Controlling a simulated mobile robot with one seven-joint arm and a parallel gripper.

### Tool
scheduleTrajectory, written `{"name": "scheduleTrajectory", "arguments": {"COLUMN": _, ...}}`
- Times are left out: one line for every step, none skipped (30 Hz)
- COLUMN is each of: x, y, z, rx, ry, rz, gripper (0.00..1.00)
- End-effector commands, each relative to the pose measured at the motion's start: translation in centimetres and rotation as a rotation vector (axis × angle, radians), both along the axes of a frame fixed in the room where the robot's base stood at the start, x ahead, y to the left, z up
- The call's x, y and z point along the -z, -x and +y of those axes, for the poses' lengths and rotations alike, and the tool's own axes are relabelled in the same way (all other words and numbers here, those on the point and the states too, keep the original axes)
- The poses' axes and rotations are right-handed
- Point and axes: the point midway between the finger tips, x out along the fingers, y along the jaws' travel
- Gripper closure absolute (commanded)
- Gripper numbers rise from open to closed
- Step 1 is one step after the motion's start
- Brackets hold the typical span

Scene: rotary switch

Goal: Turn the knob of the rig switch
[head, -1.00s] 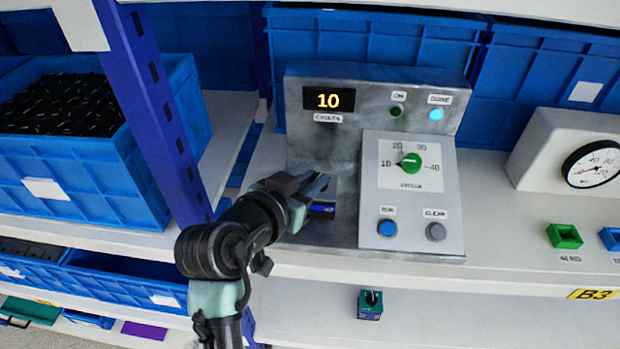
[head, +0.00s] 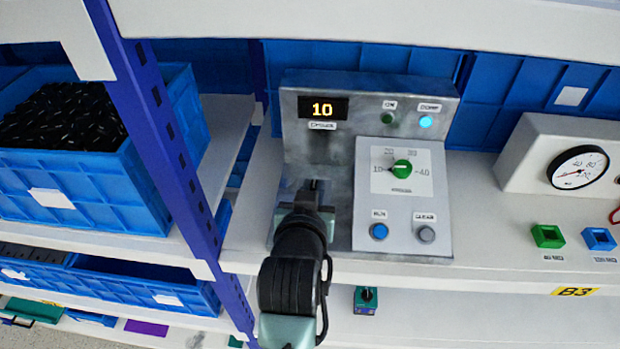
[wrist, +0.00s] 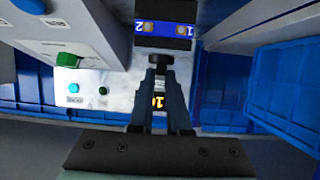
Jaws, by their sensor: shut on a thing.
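The rig (head: 338,160) is a grey metal console on the shelf. In its left bay sits the rig switch, whose blue band marked 1 and 2 (wrist: 181,37) shows in the wrist view. Its small dark knob (wrist: 160,59) is between my fingertips, partly hidden by them. My gripper (head: 314,190) is in front of this bay in the head view, hiding most of the switch. In the wrist view my gripper (wrist: 160,66) is shut on the dark knob. How far the knob is turned cannot be told.
Right of my gripper, the panel carries a green dial knob (head: 402,169) pointing near 10, with blue RUN (head: 379,232) and grey CLEAR (head: 426,235) buttons. The display (head: 323,108) reads 10. A blue rack post (head: 165,140) stands left. Another small switch (head: 365,301) sits below.

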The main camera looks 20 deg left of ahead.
Motion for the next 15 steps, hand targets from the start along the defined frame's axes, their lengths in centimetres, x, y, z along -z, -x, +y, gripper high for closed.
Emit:
{"name": "scheduleTrajectory", "arguments": {"x": -0.33, "y": 0.02, "z": -0.03, "rx": -0.039, "ry": -0.005, "rz": 0.001, "gripper": 1.0}}
{"name": "scheduleTrajectory", "arguments": {"x": -0.31, "y": 0.0, "z": -0.07, "rx": -0.062, "ry": -0.005, "rz": 0.001, "gripper": 1.0}}
{"name": "scheduleTrajectory", "arguments": {"x": -0.24, "y": -0.04, "z": -0.18, "rx": -0.091, "ry": -0.005, "rz": 0.001, "gripper": 1.0}}
{"name": "scheduleTrajectory", "arguments": {"x": -0.19, "y": -0.06, "z": -0.21, "rx": -0.113, "ry": -0.004, "rz": 0.001, "gripper": 1.0}}
{"name": "scheduleTrajectory", "arguments": {"x": -0.15, "y": -0.09, "z": -0.27, "rx": -0.134, "ry": -0.004, "rz": 0.001, "gripper": 1.0}}
{"name": "scheduleTrajectory", "arguments": {"x": -0.11, "y": -0.11, "z": -0.3, "rx": -0.163, "ry": -0.004, "rz": 0.0, "gripper": 1.0}}
{"name": "scheduleTrajectory", "arguments": {"x": -0.07, "y": -0.13, "z": -0.35, "rx": -0.183, "ry": -0.004, "rz": 0.0, "gripper": 1.0}}
{"name": "scheduleTrajectory", "arguments": {"x": -0.05, "y": -0.16, "z": -0.36, "rx": -0.203, "ry": -0.004, "rz": 0.0, "gripper": 1.0}}
{"name": "scheduleTrajectory", "arguments": {"x": -0.01, "y": -0.18, "z": -0.41, "rx": -0.228, "ry": -0.004, "rz": 0.0, "gripper": 1.0}}
{"name": "scheduleTrajectory", "arguments": {"x": 0.05, "y": -0.19, "z": -0.46, "rx": -0.245, "ry": -0.003, "rz": 0.001, "gripper": 1.0}}
{"name": "scheduleTrajectory", "arguments": {"x": 0.08, "y": -0.19, "z": -0.46, "rx": -0.263, "ry": -0.002, "rz": 0.001, "gripper": 1.0}}
{"name": "scheduleTrajectory", "arguments": {"x": 0.11, "y": -0.22, "z": -0.49, "rx": -0.284, "ry": -0.002, "rz": 0.001, "gripper": 1.0}}
{"name": "scheduleTrajectory", "arguments": {"x": 0.13, "y": -0.24, "z": -0.54, "rx": -0.3, "ry": -0.002, "rz": 0.001, "gripper": 1.0}}
{"name": "scheduleTrajectory", "arguments": {"x": 0.11, "y": -0.25, "z": -0.53, "rx": -0.314, "ry": -0.003, "rz": 0.0, "gripper": 1.0}}
{"name": "scheduleTrajectory", "arguments": {"x": 0.14, "y": -0.24, "z": -0.54, "rx": -0.332, "ry": -0.002, "rz": 0.001, "gripper": 1.0}}
